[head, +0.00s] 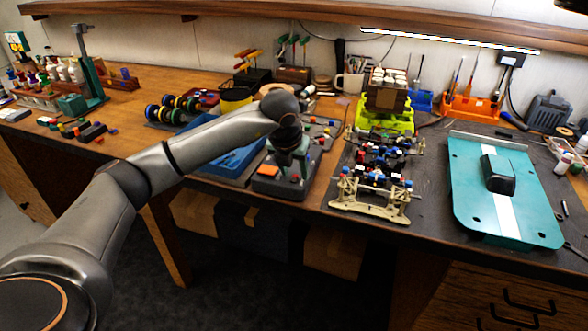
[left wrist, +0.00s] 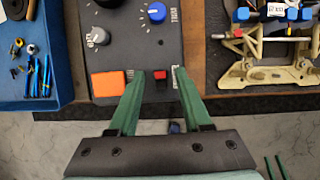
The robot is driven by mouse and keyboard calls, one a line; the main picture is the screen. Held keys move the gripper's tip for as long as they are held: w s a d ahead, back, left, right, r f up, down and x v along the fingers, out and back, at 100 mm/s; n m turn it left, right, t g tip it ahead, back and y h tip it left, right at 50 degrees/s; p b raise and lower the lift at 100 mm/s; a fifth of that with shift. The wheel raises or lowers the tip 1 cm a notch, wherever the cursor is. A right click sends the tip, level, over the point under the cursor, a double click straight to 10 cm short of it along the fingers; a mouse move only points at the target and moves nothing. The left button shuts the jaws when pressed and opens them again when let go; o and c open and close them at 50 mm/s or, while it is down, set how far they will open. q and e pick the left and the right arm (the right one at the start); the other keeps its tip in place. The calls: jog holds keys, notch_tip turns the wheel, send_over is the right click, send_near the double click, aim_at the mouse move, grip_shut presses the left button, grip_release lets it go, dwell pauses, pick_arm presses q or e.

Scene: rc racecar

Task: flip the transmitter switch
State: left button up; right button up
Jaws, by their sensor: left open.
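The transmitter (head: 275,189) is a dark grey box at the front edge of the bench. In the left wrist view its panel (left wrist: 128,55) carries a grey knob (left wrist: 98,37), a blue knob (left wrist: 156,13), a large orange block (left wrist: 109,84) and a small red switch (left wrist: 160,77). My left gripper (head: 292,160) is over the transmitter, pointing down. In the left wrist view its green fingers (left wrist: 160,82) are open, one on each side of the red switch. I cannot tell whether they touch the panel.
A blue tray (left wrist: 50,93) with small parts lies just left of the transmitter. The car chassis (head: 372,205) with beige parts stands close on its right. A teal body shell (head: 470,190) lies farther right. The bench's front edge is just below.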

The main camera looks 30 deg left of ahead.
pick_arm(q)
jog(key=shift+c, duration=0.3)
grip_shut()
jog(key=shift+r, duration=0.1)
jog(key=shift+w+r+g+p, duration=0.2)
jog(key=shift+g+p, duration=0.5)
jog(key=shift+p, duration=0.45)
jog(key=shift+w+a+f+g+h+p, duration=0.1)
jog(key=shift+w+g+h+p, duration=0.25)
jog(key=shift+g+p, duration=0.45)
jog(key=shift+w+f+g+h+p, duration=0.1)
jog(key=shift+g+h+p, duration=0.15)
jog(key=shift+g+p, duration=0.35)
jog(key=shift+a+f, duration=0.1)
